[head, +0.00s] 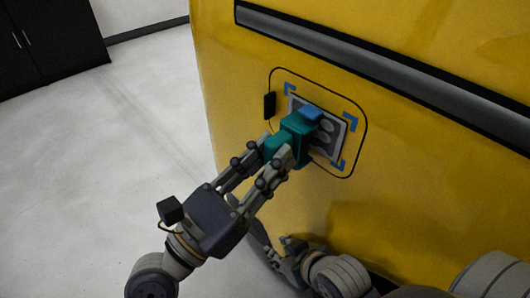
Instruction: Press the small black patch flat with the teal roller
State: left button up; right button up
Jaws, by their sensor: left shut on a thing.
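The small dark patch (328,143) lies on the yellow side panel, inside blue corner marks. Lighter grey shapes show on it, and its left and middle parts are hidden by the tool. The teal roller (290,136) has a blue end (311,113) that is over the patch; I cannot tell if it touches. My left gripper (281,155) is shut on the teal roller's body. My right gripper (284,254) is low beside the yellow body, well below the patch; its finger opening is unclear.
The yellow body (230,60) has a rounded black outline around the patch area and a small black piece (269,105) at its left edge. A dark rail (390,68) runs above. A black cabinet (50,40) stands far left. The pale floor (110,130) is clear.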

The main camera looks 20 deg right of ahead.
pick_arm(q)
jog(key=shift+s+d, duration=0.1)
jog(key=shift+s, duration=0.05)
pick_arm(e)
jog(key=shift+s+d+f, duration=0.2)
jog(key=shift+s+f, duration=0.1)
jog(key=shift+s, duration=0.2)
jog(key=shift+w+r, duration=0.1)
pick_arm(q)
jog(key=shift+s, duration=0.15)
jog(key=shift+s+d+p, duration=0.2)
jog(key=shift+s+p, duration=0.2)
jog(key=shift+s, duration=0.05)
jog(key=shift+s+d, duration=0.15)
jog(key=shift+s, duration=0.3)
pick_arm(e)
jog(key=s+d+f+g, duration=0.1)
jog(key=s+f+g, duration=0.1)
jog(key=s, duration=0.3)
jog(key=shift+s+d+f+g+h, duration=0.2)
jog(key=shift+d+g+h, duration=0.2)
jog(key=shift+g, duration=0.2)
pick_arm(q)
jog(key=shift+s, duration=0.1)
pick_arm(e)
jog(key=shift+r, duration=0.1)
